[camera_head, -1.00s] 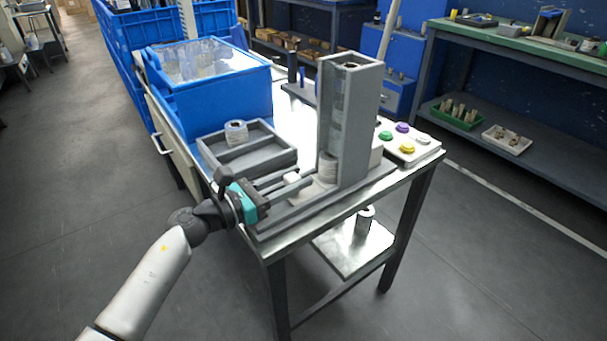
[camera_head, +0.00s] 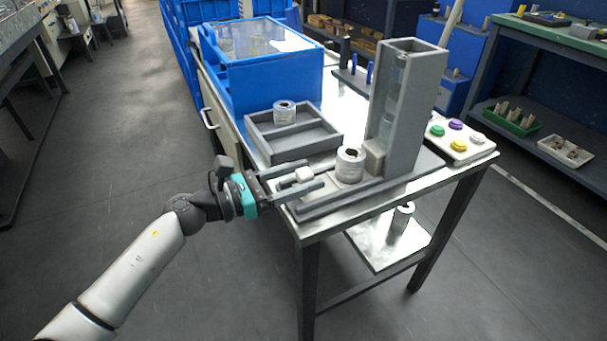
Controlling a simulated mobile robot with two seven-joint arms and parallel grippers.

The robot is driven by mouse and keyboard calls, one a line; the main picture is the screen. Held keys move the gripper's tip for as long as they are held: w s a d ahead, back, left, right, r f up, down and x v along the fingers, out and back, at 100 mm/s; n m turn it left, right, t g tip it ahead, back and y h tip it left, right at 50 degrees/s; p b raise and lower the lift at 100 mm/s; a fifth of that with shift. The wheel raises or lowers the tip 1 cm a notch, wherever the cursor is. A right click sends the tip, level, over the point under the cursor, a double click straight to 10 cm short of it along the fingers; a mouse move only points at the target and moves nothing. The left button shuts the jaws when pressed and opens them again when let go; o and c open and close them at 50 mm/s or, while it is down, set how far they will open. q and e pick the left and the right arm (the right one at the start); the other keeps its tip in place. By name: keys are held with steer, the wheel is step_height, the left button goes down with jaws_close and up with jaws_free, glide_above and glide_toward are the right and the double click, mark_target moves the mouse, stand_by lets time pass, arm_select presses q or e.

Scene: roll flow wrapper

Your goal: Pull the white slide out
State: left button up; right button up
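The white slide has a small white handle (camera_head: 303,174) at its left end and a pale block (camera_head: 375,157) at its other end, now just outside the left side of the tall grey tower (camera_head: 414,110). A white roll (camera_head: 349,165) stands upright on the slide between handle and block, clear of the tower. My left gripper (camera_head: 306,175) reaches in from the left with its fingers on either side of the handle, closed on it. The contact faces are partly hidden. My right gripper is not in view.
A grey divided tray (camera_head: 329,137) with one roll (camera_head: 285,111) lies behind the slide. A blue bin (camera_head: 270,85) with a clear lid stands behind it. A button panel (camera_head: 462,141) is right of the tower. Another roll (camera_head: 402,214) stands on the lower shelf (camera_head: 380,252). Floor is free at left.

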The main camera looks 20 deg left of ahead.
arm_select(q)
steer(key=shift+o, duration=0.3)
steer(key=shift+s+a, duration=0.25)
steer(key=shift+a, duration=0.05)
steer(key=p+v, duration=0.2)
steer(key=v, duration=1.2)
steer(key=shift+s, duration=0.15)
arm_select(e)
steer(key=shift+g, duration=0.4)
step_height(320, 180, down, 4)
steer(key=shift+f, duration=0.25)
arm_select(q)
steer(key=shift+a+r, duration=0.1)
